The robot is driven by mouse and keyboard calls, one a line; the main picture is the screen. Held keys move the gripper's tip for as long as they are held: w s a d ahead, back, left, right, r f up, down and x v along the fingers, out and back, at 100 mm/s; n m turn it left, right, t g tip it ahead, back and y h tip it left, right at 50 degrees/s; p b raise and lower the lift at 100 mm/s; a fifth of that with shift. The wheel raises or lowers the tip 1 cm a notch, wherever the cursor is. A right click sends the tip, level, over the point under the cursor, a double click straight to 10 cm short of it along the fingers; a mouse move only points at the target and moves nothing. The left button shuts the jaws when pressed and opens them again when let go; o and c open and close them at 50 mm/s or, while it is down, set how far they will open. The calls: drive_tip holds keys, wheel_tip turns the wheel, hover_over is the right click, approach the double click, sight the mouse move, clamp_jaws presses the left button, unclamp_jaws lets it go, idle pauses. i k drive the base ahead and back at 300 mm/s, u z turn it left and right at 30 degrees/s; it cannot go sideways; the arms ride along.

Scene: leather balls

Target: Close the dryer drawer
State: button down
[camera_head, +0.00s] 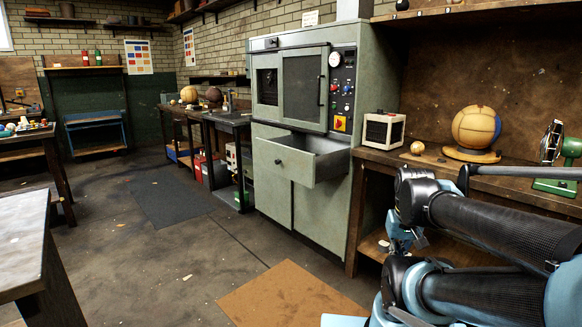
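The dryer (305,95) is a tall pale green cabinet against the brick wall, with two dark windows and a control panel on its upper part. Its drawer (283,161) sticks out below the windows, pulled open. The drawer front has a small dark knob (278,162), and the grey inside shows as empty where I can see it. My folded arm, with black tubes and blue joints, fills the lower right, apart from the drawer and to its right. I cannot make out my gripper's fingers in this view.
A wooden workbench (425,172) stands right of the dryer, holding a white box heater (383,130) and a yellow-and-blue ball (476,128). A brown mat (290,295) lies on the floor before the dryer. A table (22,235) stands at the left. The floor between is mostly clear.

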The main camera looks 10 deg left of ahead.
sight(307, 160)
drive_tip(key=i, duration=1)
